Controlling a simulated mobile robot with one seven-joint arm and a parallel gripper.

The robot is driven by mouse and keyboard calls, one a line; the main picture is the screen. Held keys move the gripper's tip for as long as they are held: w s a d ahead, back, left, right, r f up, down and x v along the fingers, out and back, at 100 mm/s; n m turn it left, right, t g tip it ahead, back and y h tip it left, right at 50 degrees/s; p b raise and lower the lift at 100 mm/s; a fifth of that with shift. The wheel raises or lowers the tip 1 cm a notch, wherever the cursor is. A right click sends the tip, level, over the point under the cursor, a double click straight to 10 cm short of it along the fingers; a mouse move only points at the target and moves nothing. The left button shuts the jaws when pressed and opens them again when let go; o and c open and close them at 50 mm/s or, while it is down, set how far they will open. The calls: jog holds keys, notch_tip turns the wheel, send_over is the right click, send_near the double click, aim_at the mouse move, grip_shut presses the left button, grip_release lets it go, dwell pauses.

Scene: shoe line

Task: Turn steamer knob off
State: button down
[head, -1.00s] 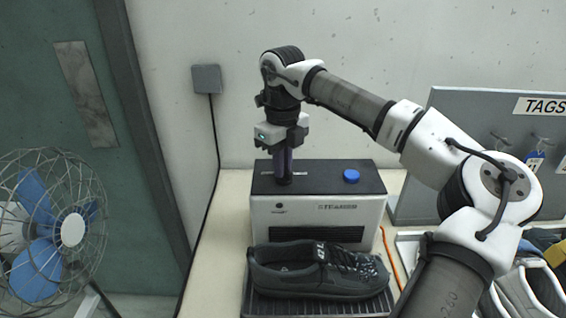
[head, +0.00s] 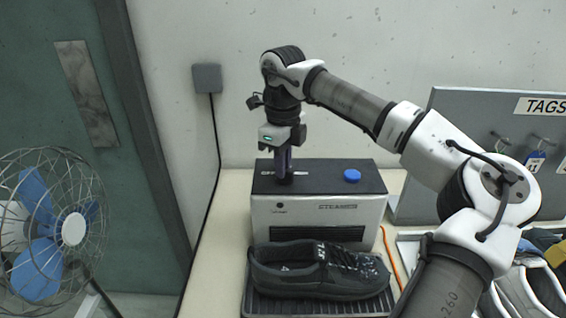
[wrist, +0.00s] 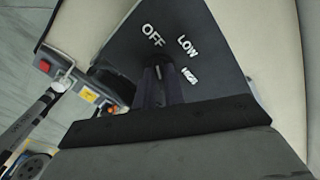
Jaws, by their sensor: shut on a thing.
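The steamer (head: 300,212) is a pale box with a dark top, at the back of the bench in the head view. My gripper (head: 284,180) points straight down at the left of that top, and its fingers are shut on the knob. In the wrist view the dark knob (wrist: 156,62) shows only in part, between the fingers of my gripper (wrist: 161,82). The labels OFF (wrist: 152,36), LOW (wrist: 187,45) and HIGH (wrist: 189,75) are printed around it. The fingers hide most of the knob, so I cannot tell which label it points to.
A blue cap (head: 352,175) sits on the steamer's top, right of my gripper. A dark shoe (head: 318,272) lies on a grille in front. A grey board marked TAGS (head: 460,120) stands at the right. A caged fan (head: 60,230) stands at the left.

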jog(key=c, duration=1.5)
grip_release()
jog(key=shift+r, duration=0.15)
notch_tip(320, 180, up, 14)
jog(key=shift+f+b, duration=0.15)
jog(key=shift+b, duration=0.7)
